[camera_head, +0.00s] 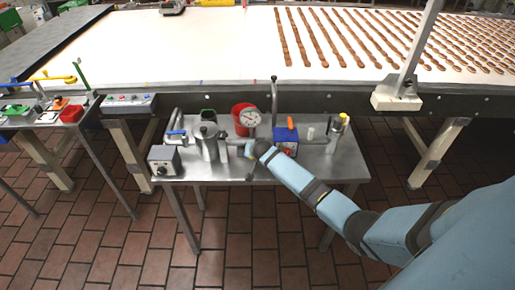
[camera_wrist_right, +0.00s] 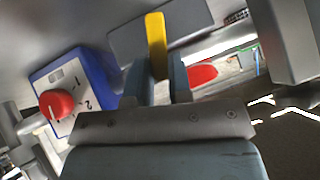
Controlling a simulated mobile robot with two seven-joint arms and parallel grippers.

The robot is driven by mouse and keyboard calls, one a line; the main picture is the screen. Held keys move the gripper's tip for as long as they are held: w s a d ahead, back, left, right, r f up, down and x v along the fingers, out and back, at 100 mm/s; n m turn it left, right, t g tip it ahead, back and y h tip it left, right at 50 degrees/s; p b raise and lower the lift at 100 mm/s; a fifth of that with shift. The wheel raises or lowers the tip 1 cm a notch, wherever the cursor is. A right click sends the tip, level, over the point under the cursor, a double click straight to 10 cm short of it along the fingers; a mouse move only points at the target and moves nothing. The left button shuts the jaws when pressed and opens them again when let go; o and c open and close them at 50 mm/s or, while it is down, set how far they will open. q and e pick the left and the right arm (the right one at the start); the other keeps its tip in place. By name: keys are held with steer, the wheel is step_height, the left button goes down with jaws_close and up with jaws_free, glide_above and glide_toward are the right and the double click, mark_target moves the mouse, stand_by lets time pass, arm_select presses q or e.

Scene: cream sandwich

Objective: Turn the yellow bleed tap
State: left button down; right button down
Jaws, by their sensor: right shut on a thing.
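The yellow tap handle (camera_wrist_right: 155,32) is a narrow upright bar in the right wrist view. My right gripper (camera_wrist_right: 160,75) is shut on it, with one dark finger on each side of its lower end. The top of the handle sticks out beyond the fingers. In the head view my right gripper (camera_head: 255,149) is at the middle of the small metal table (camera_head: 225,174), below the round gauge (camera_head: 250,117). There the tap is hidden by the gripper and arm. My left gripper is not in view.
A blue box (camera_head: 287,140) stands right of the gripper; its red knob (camera_wrist_right: 57,103) shows in the wrist view. A metal pot (camera_head: 208,142) and grey control box (camera_head: 163,160) stand left. A red container (camera_head: 239,113) is behind. The conveyor (camera_head: 210,50) lies beyond.

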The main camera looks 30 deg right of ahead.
steer(key=shift+w+a+r+n+g+h, duration=0.1)
steer(key=shift+w+a+n+g+h, duration=0.15)
steer(key=shift+h, duration=0.25)
steer(key=shift+a, duration=0.1)
steer(key=c, duration=1)
jaws_free()
steer(key=shift+c, duration=0.2)
steer(key=v, duration=1.4)
steer(key=shift+w, duration=0.15)
